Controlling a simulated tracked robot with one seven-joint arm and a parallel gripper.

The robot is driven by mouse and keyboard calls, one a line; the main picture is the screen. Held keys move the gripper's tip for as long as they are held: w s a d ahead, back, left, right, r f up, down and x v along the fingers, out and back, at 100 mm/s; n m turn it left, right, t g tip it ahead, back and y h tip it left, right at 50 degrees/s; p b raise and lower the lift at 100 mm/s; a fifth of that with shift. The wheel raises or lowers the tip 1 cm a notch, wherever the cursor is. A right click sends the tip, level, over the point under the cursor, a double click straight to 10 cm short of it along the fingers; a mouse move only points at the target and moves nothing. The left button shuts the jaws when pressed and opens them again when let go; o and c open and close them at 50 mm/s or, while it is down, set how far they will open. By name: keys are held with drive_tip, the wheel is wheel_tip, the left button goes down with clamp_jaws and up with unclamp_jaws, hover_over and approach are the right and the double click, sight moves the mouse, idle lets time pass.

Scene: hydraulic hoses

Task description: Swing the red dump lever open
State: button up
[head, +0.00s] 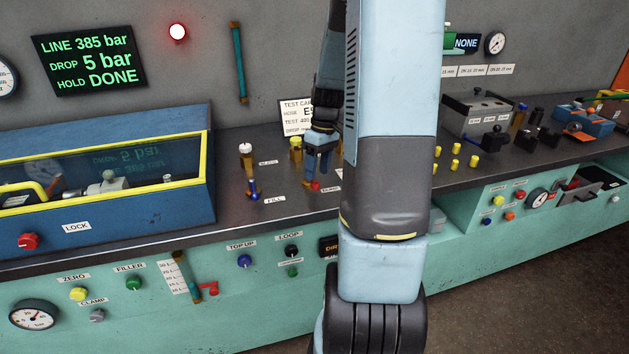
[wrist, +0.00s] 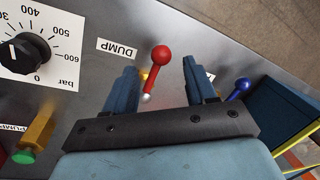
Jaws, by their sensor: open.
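My gripper (wrist: 161,72) is open, with one blue finger on each side of the lever in the wrist view. A gap shows between the knob and each finger. I cannot tell whether a finger touches the stem.
The blue-knobbed fill lever (wrist: 241,85) stands close beside one finger, and also shows in the head view (head: 253,184). A blue test box with a yellow frame (head: 105,140) is to the left. The wall display (head: 90,60) reads LINE 385 bar, DROP 5 bar, HOLD DONE.

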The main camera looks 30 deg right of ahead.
drive_tip(key=shift+s+a+f, duration=0.1)
drive_tip(key=shift+a+f, duration=0.1)
drive_tip(key=shift+f, duration=0.75)
drive_tip(key=shift+s+a+f, duration=0.1)
drive_tip(key=shift+a+f, duration=0.05)
drive_tip(key=shift+f, duration=0.8)
clamp_jaws()
